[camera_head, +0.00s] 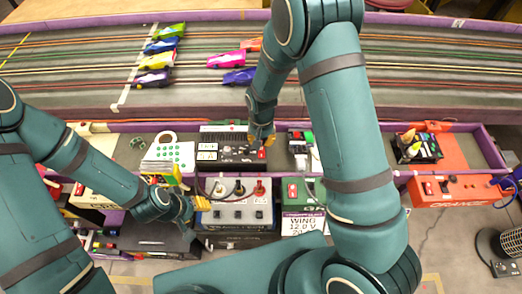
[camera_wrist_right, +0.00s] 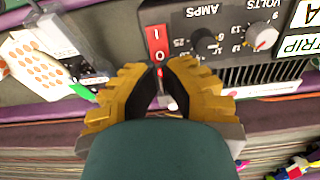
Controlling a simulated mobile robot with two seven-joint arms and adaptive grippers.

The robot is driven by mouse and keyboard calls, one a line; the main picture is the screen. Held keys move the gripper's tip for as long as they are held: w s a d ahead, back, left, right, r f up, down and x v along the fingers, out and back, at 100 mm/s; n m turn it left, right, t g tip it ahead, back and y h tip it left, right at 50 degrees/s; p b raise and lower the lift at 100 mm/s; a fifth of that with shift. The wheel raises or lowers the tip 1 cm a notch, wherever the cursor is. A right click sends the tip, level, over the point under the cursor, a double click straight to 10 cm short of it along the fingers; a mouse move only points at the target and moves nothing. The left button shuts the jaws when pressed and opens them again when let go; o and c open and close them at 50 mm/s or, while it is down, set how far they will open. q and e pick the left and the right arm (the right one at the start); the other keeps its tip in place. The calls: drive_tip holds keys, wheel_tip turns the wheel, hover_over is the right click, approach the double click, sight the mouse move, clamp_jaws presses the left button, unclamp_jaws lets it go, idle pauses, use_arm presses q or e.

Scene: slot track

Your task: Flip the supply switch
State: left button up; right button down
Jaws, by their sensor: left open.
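The black power supply (camera_head: 232,149) sits on the purple-edged bench in the head view. Its red rocker switch (camera_wrist_right: 157,43), marked I and O, shows in the right wrist view beside the amps knob (camera_wrist_right: 206,42) and volts knob (camera_wrist_right: 261,36). My right gripper (camera_wrist_right: 162,66) has its yellow fingertips close together just below the switch; I cannot tell if they touch it. In the head view the right gripper (camera_head: 265,139) is at the supply's right end, partly hidden by its own wrist. My left gripper (camera_head: 188,203) is open, beside the grey terminal box (camera_head: 233,214).
Slot cars (camera_head: 153,78) stand on the track (camera_head: 420,70) behind the bench. A green box (camera_head: 299,191), a white dotted card (camera_head: 175,155) and an orange box (camera_head: 460,190) are nearby. My right arm covers much of the bench's right half.

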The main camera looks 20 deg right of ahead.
drive_tip(key=shift+f+b, duration=1.3)
drive_tip(key=shift+f, duration=0.5)
idle(0.9)
drive_tip(key=shift+r+p, duration=2.55)
drive_tip(key=shift+r, duration=1)
